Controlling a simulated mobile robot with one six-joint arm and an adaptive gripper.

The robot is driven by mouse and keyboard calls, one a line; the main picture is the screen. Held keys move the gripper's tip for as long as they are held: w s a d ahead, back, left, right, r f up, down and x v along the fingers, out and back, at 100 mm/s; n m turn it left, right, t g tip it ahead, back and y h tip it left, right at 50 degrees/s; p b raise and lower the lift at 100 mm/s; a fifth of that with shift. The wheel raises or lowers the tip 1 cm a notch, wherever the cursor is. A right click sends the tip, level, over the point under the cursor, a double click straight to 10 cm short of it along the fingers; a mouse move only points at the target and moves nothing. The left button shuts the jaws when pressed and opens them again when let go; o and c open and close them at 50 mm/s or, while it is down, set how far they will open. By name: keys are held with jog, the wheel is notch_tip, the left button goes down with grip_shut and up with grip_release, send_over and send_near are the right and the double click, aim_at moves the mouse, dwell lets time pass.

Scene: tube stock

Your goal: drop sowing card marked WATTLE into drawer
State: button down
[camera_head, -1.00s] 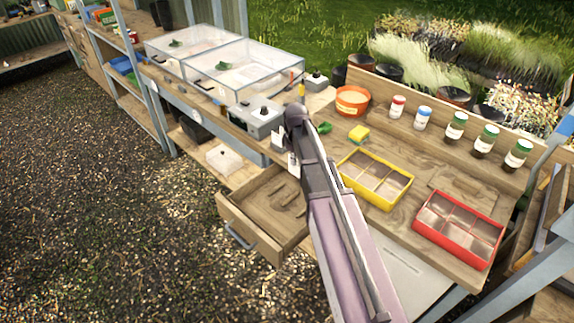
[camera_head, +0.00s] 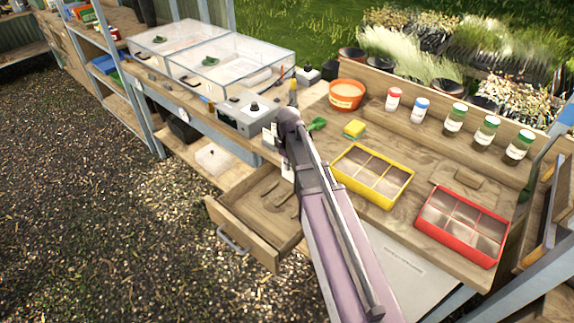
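An open wooden drawer (camera_head: 252,222) with a grey handle sticks out below the bench front, left of my arm. A few slim brownish pieces lie in it. My arm (camera_head: 335,225) reaches up across the middle of the view, its dark wrist end above the bench edge by the drawer's back. My gripper's fingers are hidden or too small to make out there. A small white piece (camera_head: 287,170) shows beside the arm, over the drawer's back; I cannot tell if it is held. Another pale piece (camera_head: 269,136) is at the bench edge. No WATTLE marking is readable.
On the bench are a yellow divided tray (camera_head: 345,182), a red divided tray (camera_head: 424,226), an orange pot (camera_head: 346,96), a sponge (camera_head: 353,129), several jars and a grey box (camera_head: 247,114). Clear propagator boxes (camera_head: 232,67) stand at back left. Gravel lies left of the drawer.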

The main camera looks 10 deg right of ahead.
aim_at(288, 176)
jog(key=shift+f+b, duration=2.7)
jog(key=shift+f, duration=0.15)
